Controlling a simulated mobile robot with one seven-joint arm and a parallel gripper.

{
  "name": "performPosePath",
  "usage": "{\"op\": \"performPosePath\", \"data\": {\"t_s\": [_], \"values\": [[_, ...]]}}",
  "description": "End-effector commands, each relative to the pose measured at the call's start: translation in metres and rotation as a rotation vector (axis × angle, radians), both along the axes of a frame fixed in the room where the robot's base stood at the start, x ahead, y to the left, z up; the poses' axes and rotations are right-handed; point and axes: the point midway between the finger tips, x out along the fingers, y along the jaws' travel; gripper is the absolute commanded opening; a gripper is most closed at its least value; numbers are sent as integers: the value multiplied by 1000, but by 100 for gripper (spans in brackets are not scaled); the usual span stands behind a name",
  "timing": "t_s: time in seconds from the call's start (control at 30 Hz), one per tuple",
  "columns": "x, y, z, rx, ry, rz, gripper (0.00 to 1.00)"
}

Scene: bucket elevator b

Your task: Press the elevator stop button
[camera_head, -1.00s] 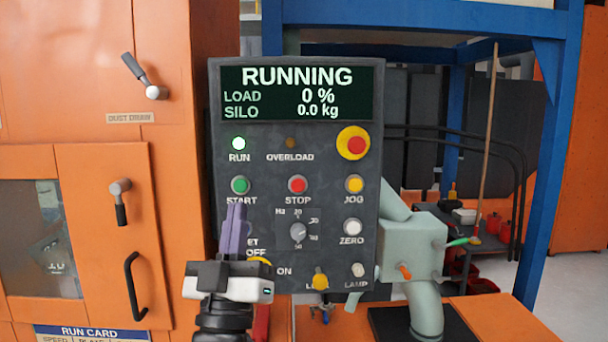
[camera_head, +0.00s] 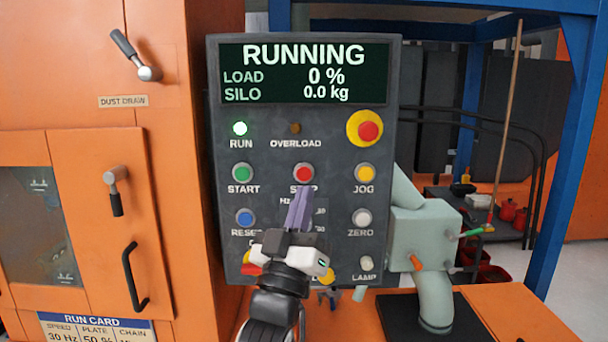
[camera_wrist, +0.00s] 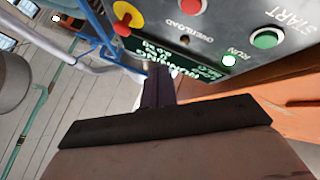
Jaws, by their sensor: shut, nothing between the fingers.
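The red stop button (camera_head: 303,174) sits on the dark control panel (camera_head: 330,140), between the green start button (camera_head: 243,173) and the yellow jog button (camera_head: 364,174). The panel display (camera_head: 302,74) reads RUNNING, and the run lamp is lit white-green. My gripper (camera_head: 303,193) is shut and empty, its purple fingers pointing up just below the stop button and covering part of the STOP label. I cannot tell whether the fingertips touch the panel. In the wrist view my fingers (camera_wrist: 157,85) show at the middle, with the stop button (camera_wrist: 190,6) at the top edge.
A red emergency button on a yellow base (camera_head: 367,128) is at the panel's upper right. The blue reset button (camera_head: 245,218) and white zero button (camera_head: 362,218) flank my gripper. A grey-green pipe housing (camera_head: 422,235) stands right of the panel.

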Motion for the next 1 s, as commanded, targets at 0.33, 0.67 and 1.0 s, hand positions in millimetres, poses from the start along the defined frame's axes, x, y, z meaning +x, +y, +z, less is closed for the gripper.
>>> {"op": "performPosePath", "data": {"t_s": [0.33, 0.67, 1.0], "values": [[49, 0, 1, 1, 1, 0, 0], [75, 0, 0, 0, -1, 0, 0], [78, 0, 0, 0, -1, 1, 0]]}}
